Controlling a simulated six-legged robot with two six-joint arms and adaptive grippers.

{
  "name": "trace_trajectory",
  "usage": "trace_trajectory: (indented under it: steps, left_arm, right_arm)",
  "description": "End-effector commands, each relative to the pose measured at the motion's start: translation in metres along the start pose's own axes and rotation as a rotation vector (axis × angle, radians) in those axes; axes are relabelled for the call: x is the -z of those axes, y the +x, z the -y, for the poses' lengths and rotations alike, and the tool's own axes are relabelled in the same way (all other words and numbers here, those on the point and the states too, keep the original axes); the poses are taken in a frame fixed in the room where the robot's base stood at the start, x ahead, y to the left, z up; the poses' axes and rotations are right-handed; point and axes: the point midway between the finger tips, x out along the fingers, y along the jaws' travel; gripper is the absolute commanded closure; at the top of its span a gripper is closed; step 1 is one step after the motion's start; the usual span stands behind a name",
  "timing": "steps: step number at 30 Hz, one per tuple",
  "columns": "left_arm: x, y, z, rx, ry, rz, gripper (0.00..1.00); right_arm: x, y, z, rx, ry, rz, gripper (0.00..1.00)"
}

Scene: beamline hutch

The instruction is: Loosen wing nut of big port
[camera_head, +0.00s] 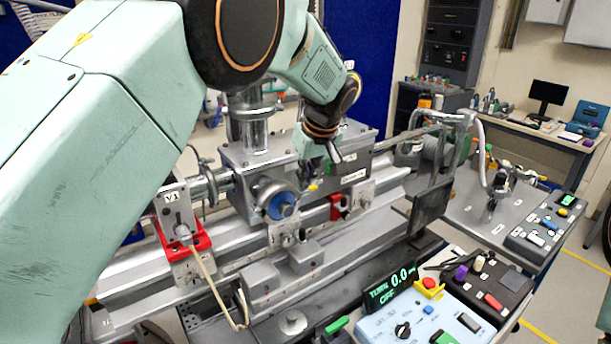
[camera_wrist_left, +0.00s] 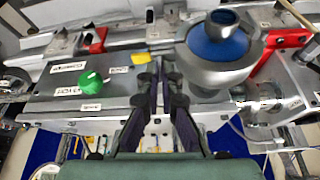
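The big port is a round grey metal port with a blue face (camera_head: 281,205) on the front of the grey chamber. It also shows in the left wrist view (camera_wrist_left: 215,48), upper right of centre. I cannot clearly make out its wing nut in either view. My left gripper (camera_head: 322,166) hangs in front of the chamber, above and to the right of the port. In the left wrist view its two dark fingers (camera_wrist_left: 163,80) have a narrow gap between them, with nothing held. The port lies to the right of the fingers there, apart from them. My right gripper is not in view.
The grey chamber (camera_head: 237,163) carries labels and a green knob (camera_wrist_left: 90,78). Red clamps (camera_head: 184,243) sit along the metal rail (camera_head: 135,268). A blue-white control box (camera_head: 420,322) and a lit display (camera_head: 390,286) stand at front right. A side bench (camera_head: 470,215) holds more equipment.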

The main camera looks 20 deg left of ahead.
Motion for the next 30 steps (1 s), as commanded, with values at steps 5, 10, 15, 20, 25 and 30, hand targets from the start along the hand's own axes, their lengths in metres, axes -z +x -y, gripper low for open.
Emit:
trace_trajectory:
  steps: [5, 10, 15, 20, 25, 30]
  left_arm:
    - [-0.0007, 0.0004, -0.0005, 0.011, -0.025, 0.002, 1.0]
    - [-0.0009, 0.0006, -0.0002, 0.014, -0.032, 0.003, 1.0]
    - [-0.001, 0.0007, -0.0002, 0.014, -0.031, 0.003, 1.0]
    - [-0.0009, 0.0007, -0.0001, 0.013, -0.03, 0.003, 0.9]
    - [-0.0006, 0.0005, -0.0002, 0.013, -0.03, 0.002, 0.87]
    - [-0.0002, -0.0006, -0.0003, 0.012, -0.03, 0.001, 0.87]
  right_arm:
    - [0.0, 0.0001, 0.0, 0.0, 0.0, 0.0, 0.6]
    - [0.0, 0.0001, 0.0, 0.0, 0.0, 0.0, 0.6]
    - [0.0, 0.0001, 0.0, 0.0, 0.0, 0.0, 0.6]
    - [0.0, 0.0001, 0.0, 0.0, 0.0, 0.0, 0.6]
    - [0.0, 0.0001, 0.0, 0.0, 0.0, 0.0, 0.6]
    - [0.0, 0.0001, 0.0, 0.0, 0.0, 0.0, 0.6]
